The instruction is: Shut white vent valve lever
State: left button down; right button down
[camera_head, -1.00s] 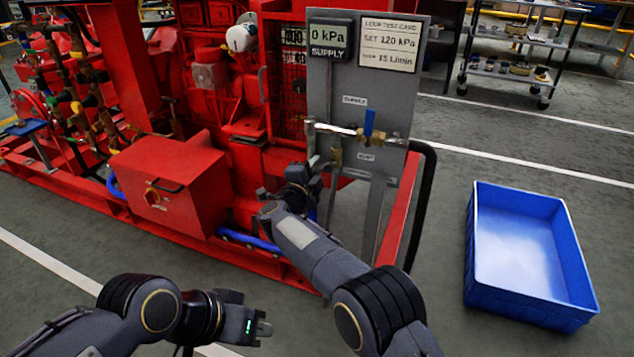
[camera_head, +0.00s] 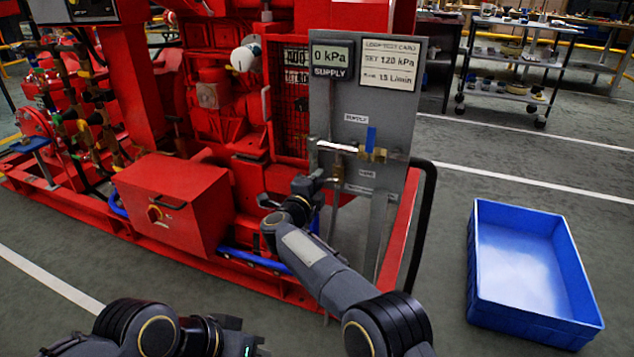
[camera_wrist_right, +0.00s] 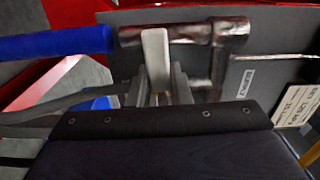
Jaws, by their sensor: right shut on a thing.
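The white vent valve lever (camera_wrist_right: 155,55) shows in the right wrist view, in front of a metal pipe fitting (camera_wrist_right: 215,45). My right gripper (camera_wrist_right: 160,90) is shut on it, with a finger on each side. In the head view my right gripper (camera_head: 312,185) is at the lower left of the grey panel (camera_head: 400,115), and the white lever is hidden there. My left gripper (camera_head: 252,344) is low in the picture, away from the panel; its finger gap is unclear.
A blue lever (camera_head: 371,138) stands upright on the supply pipe above my right gripper. The supply display (camera_head: 332,58) reads 0 kPa. A red pumpset (camera_head: 175,200) stands left of the panel. A blue crate (camera_head: 470,265) is on the floor at right, with clear floor around it.

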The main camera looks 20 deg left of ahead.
jog(key=c, duration=1.3)
grip_release()
jog(key=shift+s+a, duration=0.1)
jog(key=shift+s, duration=0.05)
jog(key=s+p, duration=0.1)
jog(key=s, duration=0.6)
jog(key=shift+s+p, duration=0.3)
jog(key=shift+p, duration=0.05)
